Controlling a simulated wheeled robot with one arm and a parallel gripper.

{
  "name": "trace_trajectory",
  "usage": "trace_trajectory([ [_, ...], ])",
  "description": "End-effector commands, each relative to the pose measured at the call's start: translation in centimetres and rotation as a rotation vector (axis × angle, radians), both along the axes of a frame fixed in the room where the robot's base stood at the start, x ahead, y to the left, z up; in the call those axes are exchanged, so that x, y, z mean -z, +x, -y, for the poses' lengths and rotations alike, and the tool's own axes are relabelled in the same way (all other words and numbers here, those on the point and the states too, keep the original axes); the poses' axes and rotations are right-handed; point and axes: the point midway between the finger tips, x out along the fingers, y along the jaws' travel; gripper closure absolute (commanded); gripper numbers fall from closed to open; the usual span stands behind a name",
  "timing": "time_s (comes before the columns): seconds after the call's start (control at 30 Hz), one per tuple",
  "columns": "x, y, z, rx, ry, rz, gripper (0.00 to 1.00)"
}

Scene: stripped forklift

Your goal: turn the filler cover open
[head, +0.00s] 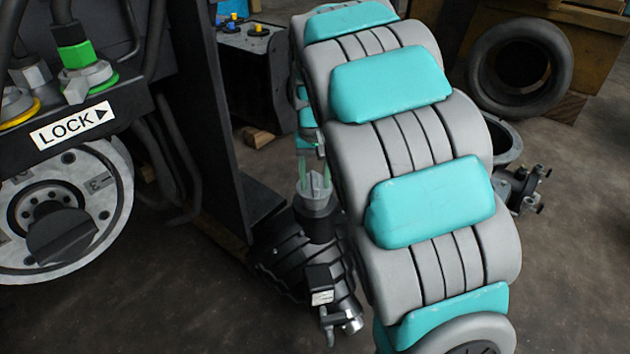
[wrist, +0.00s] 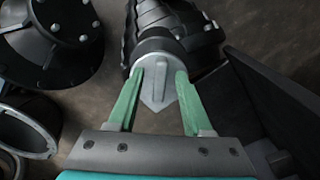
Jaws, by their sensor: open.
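The filler cover (head: 316,196) is a grey round cap with a raised grip rib, on the end of a black neck (head: 315,226). In the wrist view the cover (wrist: 158,92) lies between my fingers, its pointed rib toward the palm. My gripper (head: 315,184) reaches down from above with pale green fingers. In the wrist view my gripper (wrist: 160,76) is open, one finger on each side of the rib, with a gap visible beside it. Whether a fingertip touches the cover's rim cannot be told. My arm hides part of the area to the right.
A black ribbed housing (head: 285,255) carries the neck. A dark upright panel (head: 210,120) stands close on the left, with a LOCK label (head: 72,125) and a pale disc (head: 110,190) beyond. A battery box (head: 250,75) and a tyre (head: 522,68) are behind.

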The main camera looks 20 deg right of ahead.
Motion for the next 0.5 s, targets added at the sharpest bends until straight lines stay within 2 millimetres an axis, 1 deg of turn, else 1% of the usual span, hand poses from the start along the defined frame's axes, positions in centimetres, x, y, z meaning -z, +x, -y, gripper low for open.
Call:
trace_trajectory([
  [0.07, 0.34, -0.04, -0.02, 0.000, 0.000, -0.001, 0.50],
  [0.27, 0.35, -0.05, -0.02, 0.000, 0.000, -0.001, 0.50],
  [0.5, 0.35, -0.05, -0.01, 0.000, 0.001, -0.002, 0.77],
])
